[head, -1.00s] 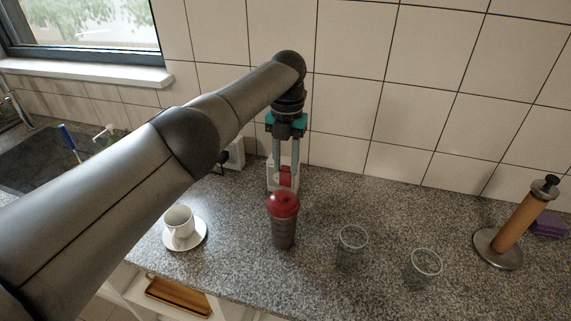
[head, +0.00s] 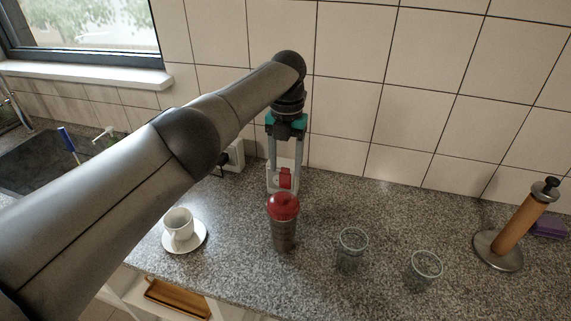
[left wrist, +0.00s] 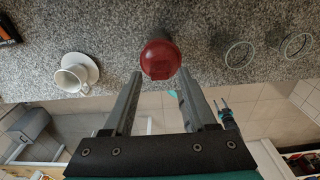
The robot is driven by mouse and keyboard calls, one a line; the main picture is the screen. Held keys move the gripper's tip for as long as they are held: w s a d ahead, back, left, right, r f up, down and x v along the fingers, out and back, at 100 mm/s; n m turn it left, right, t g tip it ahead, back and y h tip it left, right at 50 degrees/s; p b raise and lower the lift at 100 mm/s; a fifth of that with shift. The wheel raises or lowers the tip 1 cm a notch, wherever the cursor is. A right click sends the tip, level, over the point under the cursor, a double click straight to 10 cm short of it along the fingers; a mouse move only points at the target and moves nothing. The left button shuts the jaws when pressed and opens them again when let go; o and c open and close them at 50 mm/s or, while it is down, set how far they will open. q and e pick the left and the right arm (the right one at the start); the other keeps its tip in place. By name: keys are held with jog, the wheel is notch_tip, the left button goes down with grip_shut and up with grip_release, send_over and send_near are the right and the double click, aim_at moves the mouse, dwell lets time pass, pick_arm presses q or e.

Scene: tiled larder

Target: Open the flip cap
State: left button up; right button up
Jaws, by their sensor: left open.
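A dark shaker bottle (head: 284,236) with a red lid (head: 283,206) stands upright on the counter. In the left wrist view the lid (left wrist: 160,54) is seen from above, with a small squarish red tab, seemingly the flip cap (left wrist: 158,73), at its lower edge. My left gripper (head: 285,188) points down just above and behind the lid, its fingers apart. A small red piece (head: 285,177) shows between them in the head view; I cannot tell whether it is the cap raised. My left gripper also shows in the left wrist view (left wrist: 161,75).
A white cup (head: 178,223) on a saucer (head: 200,240) stands left of the bottle. Two glasses (head: 351,250) (head: 425,271) and a paper-towel-style holder (head: 515,231) stand to the right. A white object (head: 272,181) and the tiled wall are close behind.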

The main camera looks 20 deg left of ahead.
pick_arm(q)
notch_tip(320, 180, up, 15)
jog(key=p, duration=0.4)
jog(key=shift+w, duration=0.4)
jog(key=shift+f, duration=0.2)
